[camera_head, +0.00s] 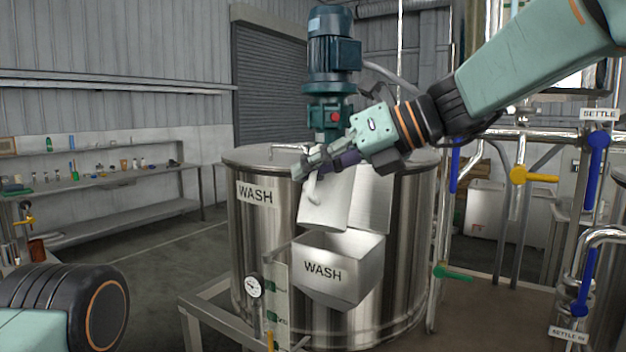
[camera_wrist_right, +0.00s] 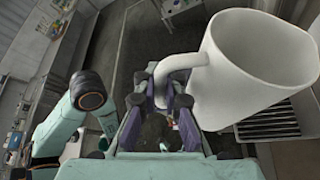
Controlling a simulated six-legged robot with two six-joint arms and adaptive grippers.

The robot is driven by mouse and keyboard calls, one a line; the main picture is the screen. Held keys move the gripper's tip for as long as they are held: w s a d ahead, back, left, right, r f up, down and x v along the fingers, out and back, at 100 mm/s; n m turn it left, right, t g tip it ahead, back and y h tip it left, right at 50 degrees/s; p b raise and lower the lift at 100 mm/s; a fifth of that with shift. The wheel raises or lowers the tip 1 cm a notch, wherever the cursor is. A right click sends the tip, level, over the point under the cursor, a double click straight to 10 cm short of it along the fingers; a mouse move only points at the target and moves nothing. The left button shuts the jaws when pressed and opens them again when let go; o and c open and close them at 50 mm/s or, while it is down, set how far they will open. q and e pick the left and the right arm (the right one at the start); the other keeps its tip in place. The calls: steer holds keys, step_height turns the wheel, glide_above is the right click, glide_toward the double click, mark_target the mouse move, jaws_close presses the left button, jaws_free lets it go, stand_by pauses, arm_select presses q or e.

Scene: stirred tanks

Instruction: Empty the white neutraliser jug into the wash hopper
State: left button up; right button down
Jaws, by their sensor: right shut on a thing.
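The white jug (camera_head: 326,205) is held in the air in front of the WASH tank, just above the wash hopper (camera_head: 338,270). It looks tilted in the head view. My right gripper (camera_head: 318,162) is shut on its handle, which also shows in the right wrist view (camera_wrist_right: 180,64). There the jug (camera_wrist_right: 232,85) has its wide mouth towards the upper right, with pale inner wall in sight. I see no liquid or stream. The hopper is a steel, open-topped box marked WASH on the tank's front. My left gripper is out of the head view.
The steel WASH tank (camera_head: 255,235) carries a teal motor (camera_head: 334,65) above it. A dial gauge (camera_head: 253,288) stands at its front. Pipes with blue and yellow valve handles (camera_head: 534,176) are at right. A shelf bench (camera_head: 110,180) lies along the left wall.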

steer(key=n+t+b, duration=0.1)
steer(key=b, duration=0.2)
steer(key=f+n+t+b, duration=0.1)
steer(key=b, duration=0.2)
steer(key=shift+w+f+n+h+b, duration=0.15)
steer(key=shift+f+n+h+b, duration=0.1)
steer(key=shift+n+h+b, duration=0.1)
steer(key=shift+b, duration=0.4)
steer(key=shift+s+r+n+t+b, duration=0.1)
steer(key=shift+s+n+t+b, duration=0.1)
steer(key=shift+n+t+b, duration=0.3)
steer(key=shift+w+d, duration=0.1)
steer(key=shift+w, duration=0.25)
steer(key=shift+s, duration=0.1)
steer(key=shift+s, duration=0.2)
